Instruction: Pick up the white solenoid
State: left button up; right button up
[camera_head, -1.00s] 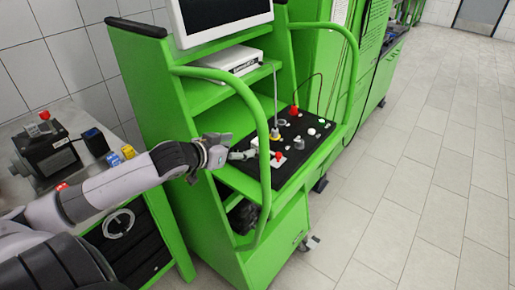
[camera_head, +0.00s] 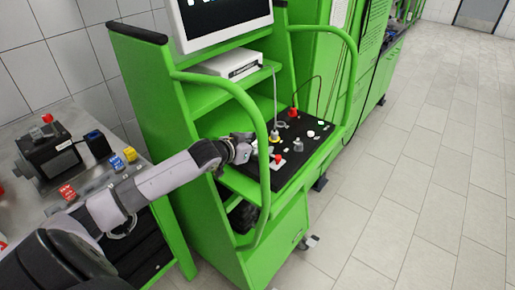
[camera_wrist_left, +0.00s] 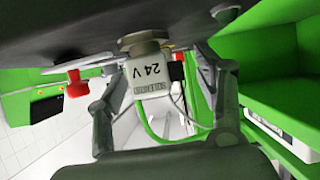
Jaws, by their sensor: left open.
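The white solenoid (camera_wrist_left: 152,78) is a boxy block with dark "24 V" lettering and a metal collar at one end. In the left wrist view it sits between the two fingers of my left gripper (camera_wrist_left: 165,82), with a visible gap on each side. The wrist picture looks upside down, and the solenoid joins the dark panel surface along its top edge. In the head view my left gripper (camera_head: 252,148) reaches past the green handle rail to the black panel (camera_head: 297,157). The gripper mostly hides the solenoid there. My right gripper is not in view.
A green curved rail (camera_head: 263,190) runs close beside my left forearm. A red button (camera_head: 278,159) sits on the panel near the gripper, with several other fittings farther back. A monitor (camera_head: 225,20) and a white box (camera_head: 232,63) are above. A metal workbench stands left.

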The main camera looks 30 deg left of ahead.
pick_arm(q)
jog(key=shift+c, duration=0.4)
jog(key=c, duration=1.4)
